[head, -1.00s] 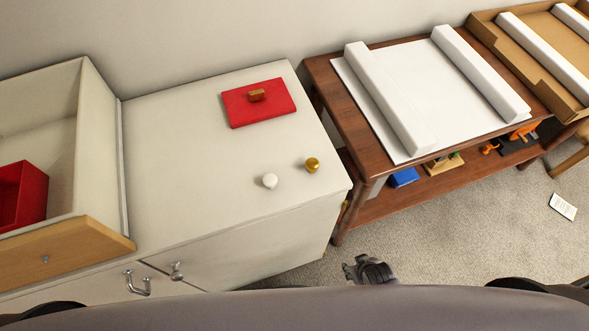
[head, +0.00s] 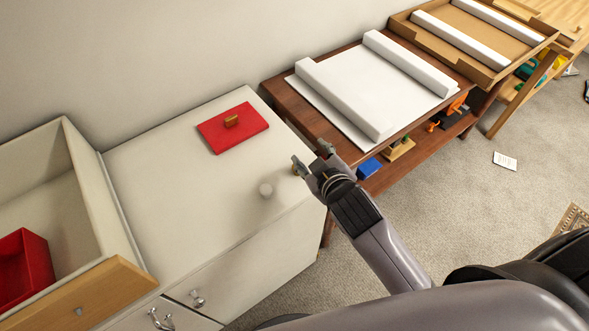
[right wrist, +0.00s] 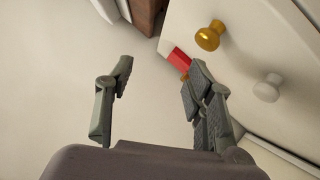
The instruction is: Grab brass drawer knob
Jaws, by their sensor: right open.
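The brass drawer knob (right wrist: 209,36) stands on the white cabinet top. In the right wrist view it is up and to the right of my right gripper's fingers, apart from them. In the head view it is mostly hidden behind my right gripper (head: 311,157). That gripper is over the right edge of the cabinet top; its fingers also show in the right wrist view (right wrist: 160,85), spread apart with nothing between them. A white knob (head: 265,190) stands near the brass one and also shows in the right wrist view (right wrist: 268,88). My left gripper is not in view.
A red lid (head: 218,137) with a brass-coloured handle lies farther back on the cabinet top (head: 165,185). An open drawer with a red box (head: 24,266) is at the left.

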